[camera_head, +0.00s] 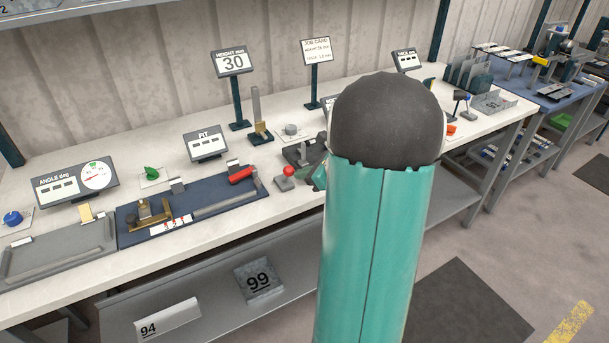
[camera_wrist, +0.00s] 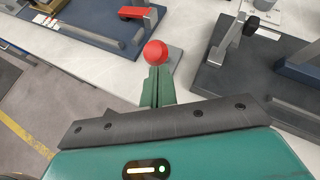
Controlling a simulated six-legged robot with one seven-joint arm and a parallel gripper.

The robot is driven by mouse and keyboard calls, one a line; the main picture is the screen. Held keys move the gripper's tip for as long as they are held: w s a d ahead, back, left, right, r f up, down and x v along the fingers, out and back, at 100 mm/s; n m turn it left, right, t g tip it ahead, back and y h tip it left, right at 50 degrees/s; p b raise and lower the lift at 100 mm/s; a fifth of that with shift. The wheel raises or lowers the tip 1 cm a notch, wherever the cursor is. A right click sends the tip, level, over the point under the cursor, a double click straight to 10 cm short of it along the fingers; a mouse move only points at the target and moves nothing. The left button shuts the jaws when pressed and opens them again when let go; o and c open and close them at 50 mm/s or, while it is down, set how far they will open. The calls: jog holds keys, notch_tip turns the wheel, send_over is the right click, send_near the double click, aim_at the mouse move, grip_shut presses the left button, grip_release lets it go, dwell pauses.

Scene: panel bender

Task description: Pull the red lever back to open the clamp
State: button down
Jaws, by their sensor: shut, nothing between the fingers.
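A red ball-topped lever (camera_head: 289,171) stands on a small grey base on the white bench, just right of the dark blue fixture (camera_head: 215,203). A red handle (camera_head: 241,174) lies at the right end of that fixture. In the wrist view the red ball (camera_wrist: 155,52) is straight beyond the tips of my gripper (camera_wrist: 158,72), and the red handle (camera_wrist: 132,12) is farther off. My gripper's green fingers are shut and empty. I cannot tell whether they touch the ball or its stem. In the head view my arm hides most of the gripper.
A dark grey device (camera_wrist: 245,70) with an upright post stands to the right in the wrist view. Signs reading FIT (camera_head: 206,143) and HEIGHT 30 (camera_head: 232,62) stand behind on the bench. A grey tray (camera_head: 60,252) lies at the left.

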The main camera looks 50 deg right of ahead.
jog(key=shift+w+r, duration=0.1)
jog(key=w+d+r+m+g+y, duration=0.1)
jog(key=w+d+r+m+g, duration=0.1)
jog(key=w+r+g, duration=0.2)
jog(key=shift+w+r+g+y, duration=0.35)
jog(key=shift+w+g, duration=1.3)
jog(key=shift+g, duration=0.45)
jog(key=shift+d, duration=0.1)
jog(key=d+v, duration=0.1)
jog(key=v, duration=1.2)
jog(key=shift+f, duration=0.2)
